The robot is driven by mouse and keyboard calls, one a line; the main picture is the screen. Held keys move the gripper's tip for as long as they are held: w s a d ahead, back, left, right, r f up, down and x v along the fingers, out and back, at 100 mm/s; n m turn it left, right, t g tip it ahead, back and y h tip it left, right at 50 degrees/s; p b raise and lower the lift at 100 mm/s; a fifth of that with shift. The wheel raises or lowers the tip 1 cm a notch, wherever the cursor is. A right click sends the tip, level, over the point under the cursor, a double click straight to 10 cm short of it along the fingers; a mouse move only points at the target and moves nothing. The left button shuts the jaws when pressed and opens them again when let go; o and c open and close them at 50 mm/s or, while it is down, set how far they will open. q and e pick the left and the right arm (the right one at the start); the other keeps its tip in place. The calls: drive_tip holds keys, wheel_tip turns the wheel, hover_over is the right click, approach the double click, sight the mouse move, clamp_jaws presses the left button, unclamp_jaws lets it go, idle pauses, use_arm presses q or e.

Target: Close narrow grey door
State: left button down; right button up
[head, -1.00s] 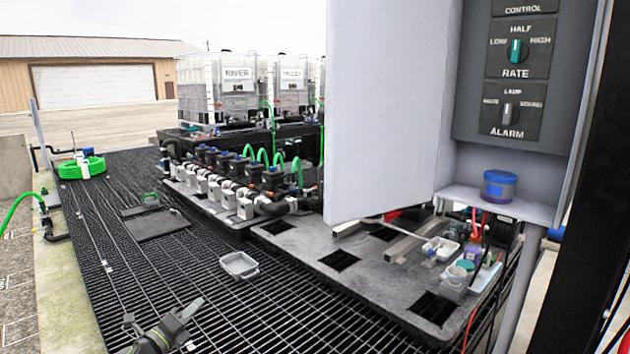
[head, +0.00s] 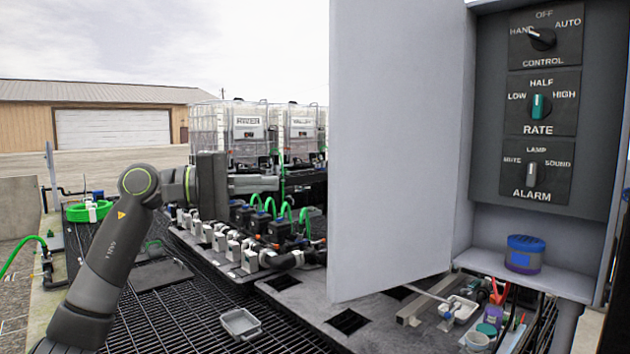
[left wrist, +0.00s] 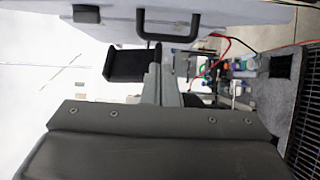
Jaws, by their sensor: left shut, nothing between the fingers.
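The narrow grey door (head: 400,150) stands open on the left side of the grey cabinet (head: 490,120) in the head view. Its inner face is towards me. In the left wrist view a pale panel, apparently the door's other face (left wrist: 235,14), crosses the top and carries a black bar handle (left wrist: 168,37). My left gripper (head: 305,182) reaches in from the left at the door's free edge. Its fingers (left wrist: 162,78) are shut and empty, just short of the panel in the wrist view. Whether they touch it I cannot tell. The door may hide the fingertips. My right gripper is out of view.
The cabinet has CONTROL, RATE and ALARM knobs (head: 540,107) and a blue-lidded jar (head: 524,254) on its ledge. Below are a platform (head: 300,300) with small items and a grey tray (head: 240,322). Valves and pumps (head: 225,237) stand behind my arm.

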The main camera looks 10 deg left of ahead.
use_arm(q)
drive_tip(key=d+p, duration=0.5)
drive_tip(key=d, duration=0.4)
drive_tip(key=shift+w+d, duration=0.2)
drive_tip(key=shift+d, duration=0.05)
